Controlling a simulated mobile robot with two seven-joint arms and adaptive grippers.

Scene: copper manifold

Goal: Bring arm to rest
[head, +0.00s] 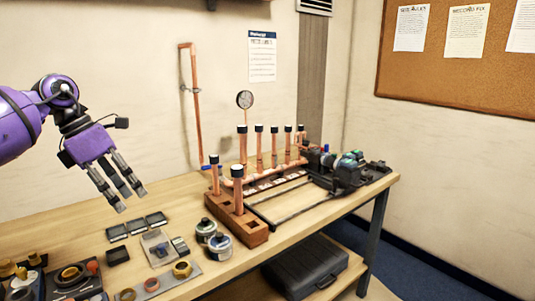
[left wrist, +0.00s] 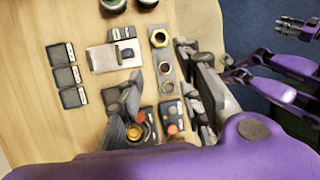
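My left gripper (head: 128,196) hangs in the air over the left part of the workbench, fingers pointing down and to the right. Its fingers are apart with nothing between them. In the left wrist view the open fingers (left wrist: 165,95) frame the small parts on the bench below. A purple and metal part of my right gripper (left wrist: 290,28) shows at the upper right edge of the left wrist view. Its fingers are only partly seen, so its opening is unclear. The right arm does not show in the head view.
The copper manifold (head: 265,178) stands on the workbench (head: 170,210) with several capped upright pipes. A wooden block (head: 236,222) holds two pipes. Two round tins (head: 215,241), small dark trays (head: 137,226) and fittings lie at the front. A dark case (head: 305,268) sits below.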

